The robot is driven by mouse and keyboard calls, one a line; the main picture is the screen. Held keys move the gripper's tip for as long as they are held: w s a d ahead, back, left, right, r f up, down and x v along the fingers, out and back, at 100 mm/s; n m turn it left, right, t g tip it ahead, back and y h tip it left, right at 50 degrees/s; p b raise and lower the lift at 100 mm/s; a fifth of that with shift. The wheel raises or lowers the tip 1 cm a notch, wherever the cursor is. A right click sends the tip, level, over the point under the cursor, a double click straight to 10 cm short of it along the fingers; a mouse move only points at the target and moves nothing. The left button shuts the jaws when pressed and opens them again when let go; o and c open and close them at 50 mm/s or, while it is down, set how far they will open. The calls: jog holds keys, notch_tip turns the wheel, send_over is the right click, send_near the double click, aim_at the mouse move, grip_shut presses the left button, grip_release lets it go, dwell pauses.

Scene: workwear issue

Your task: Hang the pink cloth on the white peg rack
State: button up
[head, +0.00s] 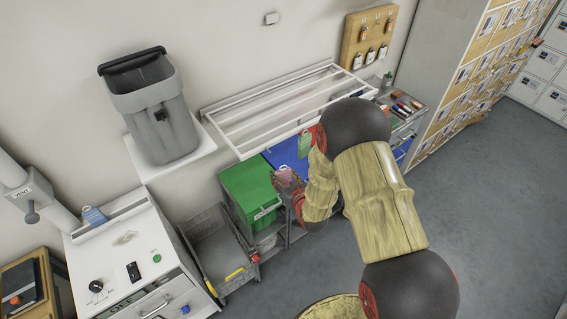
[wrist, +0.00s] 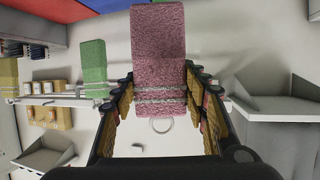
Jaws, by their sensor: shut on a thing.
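The pink cloth (wrist: 159,45) is between the fingers of my gripper (wrist: 160,86), which is shut on it. Thin pale bars cross the cloth at the fingertips; I cannot tell whether it rests on them. A white rail (wrist: 62,101), which looks like part of the peg rack, runs level with the fingers on the left of the wrist view. In the head view the pink cloth (head: 287,177) is a small patch beside my gripper (head: 293,188), partly hidden by my arm. The pegs are not clear there.
A green cloth (wrist: 94,68) hangs at the rail left of the pink cloth. In the head view a white slatted shelf (head: 285,107) juts from the wall above. A green bin (head: 249,186) and a grey crate (head: 216,250) stand below. The floor at right is clear.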

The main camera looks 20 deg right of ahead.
jog(key=shift+w+r+p, duration=0.15)
jog(key=shift+r+p, duration=0.15)
jog(key=shift+r, duration=0.3)
jog(key=w+a+f+b, duration=0.1)
jog(key=w+a, duration=0.2)
jog(key=w, duration=0.6)
jog(key=shift+w+f, duration=0.2)
dwell(0.6)
dwell(0.4)
dwell(0.4)
jog(key=o, duration=1)
jog(key=shift+o, duration=0.4)
jog(key=shift+s, duration=0.1)
